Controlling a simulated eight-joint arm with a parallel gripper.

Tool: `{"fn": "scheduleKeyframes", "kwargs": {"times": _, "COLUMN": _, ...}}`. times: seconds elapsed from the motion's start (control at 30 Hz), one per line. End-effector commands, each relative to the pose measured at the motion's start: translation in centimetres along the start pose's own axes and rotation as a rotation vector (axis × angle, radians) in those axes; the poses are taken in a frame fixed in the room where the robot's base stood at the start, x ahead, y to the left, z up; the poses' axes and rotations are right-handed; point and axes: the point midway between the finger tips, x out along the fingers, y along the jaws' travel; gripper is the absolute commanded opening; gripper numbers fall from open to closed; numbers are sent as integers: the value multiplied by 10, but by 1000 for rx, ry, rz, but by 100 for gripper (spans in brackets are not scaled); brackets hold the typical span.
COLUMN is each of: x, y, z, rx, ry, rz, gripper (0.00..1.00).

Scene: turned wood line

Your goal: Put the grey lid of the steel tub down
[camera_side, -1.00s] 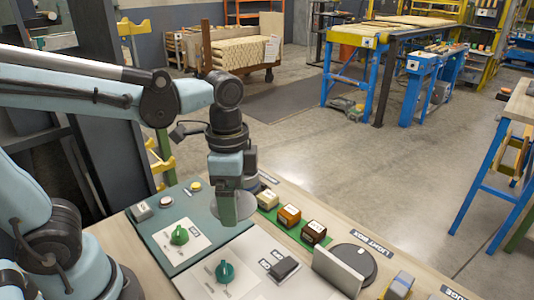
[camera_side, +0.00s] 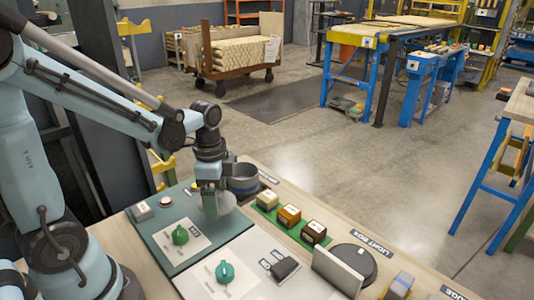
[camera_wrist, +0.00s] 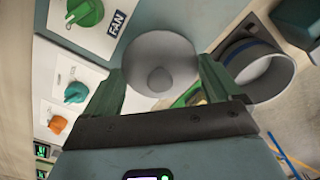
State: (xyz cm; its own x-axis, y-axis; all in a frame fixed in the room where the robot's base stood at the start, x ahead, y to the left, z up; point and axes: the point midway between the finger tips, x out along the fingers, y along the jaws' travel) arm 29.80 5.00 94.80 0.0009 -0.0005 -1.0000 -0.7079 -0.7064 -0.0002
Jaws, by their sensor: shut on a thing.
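The grey lid (camera_side: 226,203) is a round disc, held at the tips of my gripper (camera_side: 210,203) over the far end of the green panel. In the wrist view the lid (camera_wrist: 160,48), with a round knob, sits between the two green fingers of my gripper (camera_wrist: 160,82). I cannot tell whether the lid touches the panel. The steel tub (camera_side: 244,184) stands open just behind and right of the lid, with a blue band. In the wrist view the tub (camera_wrist: 277,82) is to the right, apart from the lid.
A green knob (camera_side: 180,235) on a white plate is near the lid, marked FAN in the wrist view. Yellow, orange and brown blocks (camera_side: 289,216) stand in a row to the right. A dark round disc (camera_side: 353,262) lies farther right.

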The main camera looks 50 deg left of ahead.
Motion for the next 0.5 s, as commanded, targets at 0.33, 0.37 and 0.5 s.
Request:
{"fn": "scheduleKeyframes", "kwargs": {"times": 0.33, "x": 33, "y": -1, "z": 0, "rx": 0, "ry": 0, "rz": 0, "gripper": 62}}
{"fn": "scheduleKeyframes", "kwargs": {"times": 0.37, "x": 35, "y": -1, "z": 0, "rx": 0, "ry": 0, "rz": 0, "gripper": 62}}
{"fn": "scheduleKeyframes", "kwargs": {"times": 0.5, "x": 40, "y": 0, "z": 0, "rx": 0, "ry": 0, "rz": 0, "gripper": 62}}
